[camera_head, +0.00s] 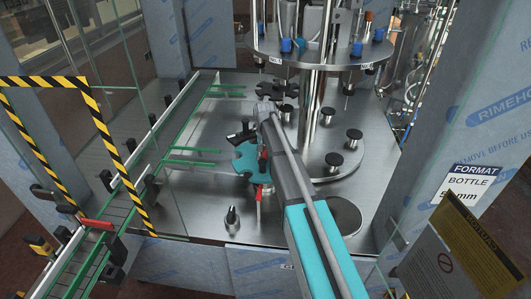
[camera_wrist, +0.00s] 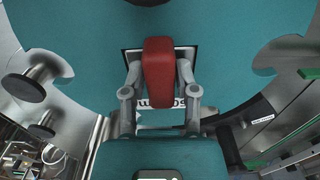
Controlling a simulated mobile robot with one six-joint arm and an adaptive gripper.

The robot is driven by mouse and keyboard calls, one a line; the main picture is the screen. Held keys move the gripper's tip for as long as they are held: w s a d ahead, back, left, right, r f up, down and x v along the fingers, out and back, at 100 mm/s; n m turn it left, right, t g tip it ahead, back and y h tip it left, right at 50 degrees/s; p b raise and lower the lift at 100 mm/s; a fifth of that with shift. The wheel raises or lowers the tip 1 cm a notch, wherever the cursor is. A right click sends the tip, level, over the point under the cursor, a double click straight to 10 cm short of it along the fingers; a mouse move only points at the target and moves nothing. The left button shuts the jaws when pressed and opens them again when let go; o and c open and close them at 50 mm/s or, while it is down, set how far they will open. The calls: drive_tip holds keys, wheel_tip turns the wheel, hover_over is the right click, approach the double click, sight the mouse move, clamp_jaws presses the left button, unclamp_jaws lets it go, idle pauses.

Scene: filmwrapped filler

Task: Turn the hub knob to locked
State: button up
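A red knob (camera_wrist: 158,70), a rounded bar, stands over a teal star-shaped plate (camera_wrist: 90,50) in the wrist view. My gripper (camera_wrist: 159,68) has one finger close along each side of the knob, with no clear gap between; it looks shut on it. A dark-framed white label with partly hidden "mm" lettering lies under the knob. In the head view, the teal plate (camera_head: 246,161) sits left of my arm's end, and a small red part (camera_head: 262,158) shows beside the arm. The arm hides much of the hub there.
A conveyor with green rails (camera_head: 150,140) runs along the left. A carousel with several black-topped pedestals (camera_head: 334,159) stands to the right, under a round upper table (camera_head: 320,55). Film-wrapped posts (camera_head: 490,110) and a yellow-black striped frame (camera_head: 120,150) edge the space.

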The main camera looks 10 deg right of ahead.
drive_tip(key=shift+o, duration=1.4)
drive_tip(key=shift+n, duration=0.4)
